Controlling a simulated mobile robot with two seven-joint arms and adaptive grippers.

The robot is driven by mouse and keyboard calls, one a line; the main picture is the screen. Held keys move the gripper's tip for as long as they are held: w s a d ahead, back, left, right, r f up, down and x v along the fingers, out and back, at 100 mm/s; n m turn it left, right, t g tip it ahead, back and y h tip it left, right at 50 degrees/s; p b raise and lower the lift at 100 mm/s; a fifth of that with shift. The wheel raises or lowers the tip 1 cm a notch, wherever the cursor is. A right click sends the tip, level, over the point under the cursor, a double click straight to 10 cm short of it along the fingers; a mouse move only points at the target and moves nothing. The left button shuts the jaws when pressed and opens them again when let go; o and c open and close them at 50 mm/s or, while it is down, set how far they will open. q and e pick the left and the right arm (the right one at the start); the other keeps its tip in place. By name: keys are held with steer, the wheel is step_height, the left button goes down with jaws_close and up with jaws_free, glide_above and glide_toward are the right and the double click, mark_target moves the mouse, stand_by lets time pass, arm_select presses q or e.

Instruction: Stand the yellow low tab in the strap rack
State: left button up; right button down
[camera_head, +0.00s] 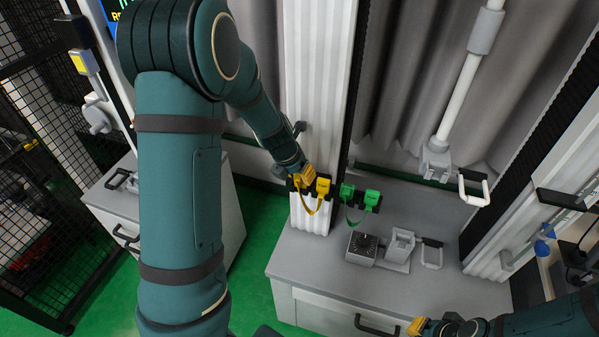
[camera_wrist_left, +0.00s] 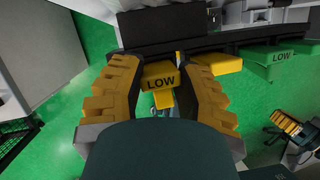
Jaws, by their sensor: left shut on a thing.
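The yellow low tab (camera_wrist_left: 160,80), marked LOW, is between the fingers of my left gripper (camera_wrist_left: 158,92) in the left wrist view. My left gripper also shows in the head view (camera_head: 300,177) and is shut on the tab at the left end of the black strap rack (camera_head: 334,192). The rack bar also crosses the left wrist view (camera_wrist_left: 190,42), right beside the tab; how deep the tab sits is hidden. A yellow strap (camera_head: 309,207) hangs below. My right gripper (camera_head: 424,327) is low at right; its opening is unclear.
A second yellow tab (camera_head: 323,187) is beside my left gripper on the rack, then two green tabs (camera_head: 371,199) joined by a green strap. A white column stands behind the rack.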

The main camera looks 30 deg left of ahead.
arm_select(q)
steer(key=shift+f, duration=0.15)
steer(key=o, duration=1)
steer(key=shift+c, duration=0.2)
steer(key=v, duration=1.2)
